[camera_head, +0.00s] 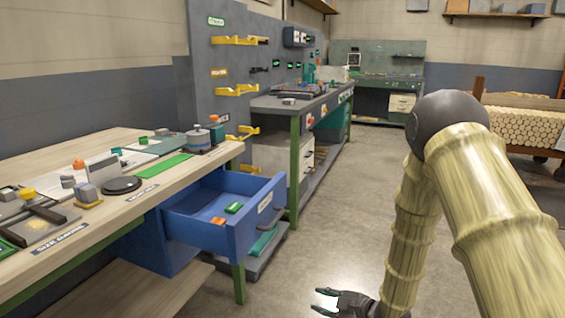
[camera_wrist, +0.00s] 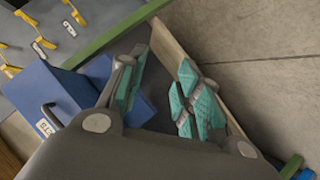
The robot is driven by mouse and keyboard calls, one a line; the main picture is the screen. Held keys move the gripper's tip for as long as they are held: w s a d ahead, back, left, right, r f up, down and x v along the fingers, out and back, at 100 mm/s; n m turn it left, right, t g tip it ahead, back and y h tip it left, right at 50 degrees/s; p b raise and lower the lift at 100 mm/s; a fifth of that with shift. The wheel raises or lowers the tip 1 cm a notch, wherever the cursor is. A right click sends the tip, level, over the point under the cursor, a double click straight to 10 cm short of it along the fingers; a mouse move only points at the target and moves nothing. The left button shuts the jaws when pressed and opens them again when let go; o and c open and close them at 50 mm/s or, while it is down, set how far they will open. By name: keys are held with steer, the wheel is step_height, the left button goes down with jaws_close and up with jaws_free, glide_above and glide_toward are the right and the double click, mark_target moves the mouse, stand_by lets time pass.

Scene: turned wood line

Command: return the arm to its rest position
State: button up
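My arm, with pale ribbed links and a dark round joint, fills the right side of the head view. My gripper (camera_head: 328,301) hangs low over the floor at the bottom edge of the head view, to the right of the open blue drawer and apart from it. In the wrist view my gripper (camera_wrist: 158,72) has its two teal-padded fingers spread, with nothing held between them. The arm's base end is out of the frame.
A blue drawer (camera_head: 222,226) stands pulled out from the wooden workbench (camera_head: 110,222), holding small green and orange pieces. A green-legged bench (camera_head: 295,104) stands behind it. Bare concrete floor (camera_head: 345,205) lies between the benches and my arm. A log stack (camera_head: 524,125) stands at the right.

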steer(key=s+d+f+m+g+h, duration=0.25)
steer(key=s+f+m, duration=0.25)
steer(key=s+f, duration=0.35)
steer(key=s+d+f+m+g+h, duration=0.1)
steer(key=s+d+f+m+h, duration=0.3)
steer(key=s+f, duration=0.5)
steer(key=s+d+f+m+g+h, duration=0.1)
steer(key=s+d+f+m+g, duration=0.2)
steer(key=s, duration=1)
steer(key=s+f+m+g+h, duration=0.15)
steer(key=s+m, duration=0.45)
steer(key=s, duration=0.6)
step_height(320, 180, up, 27)
steer(key=g+p, duration=0.1)
steer(key=p, duration=2.6)
steer(key=shift+s+d, duration=0.15)
steer(key=shift+s, duration=0.3)
steer(key=shift+f, duration=0.1)
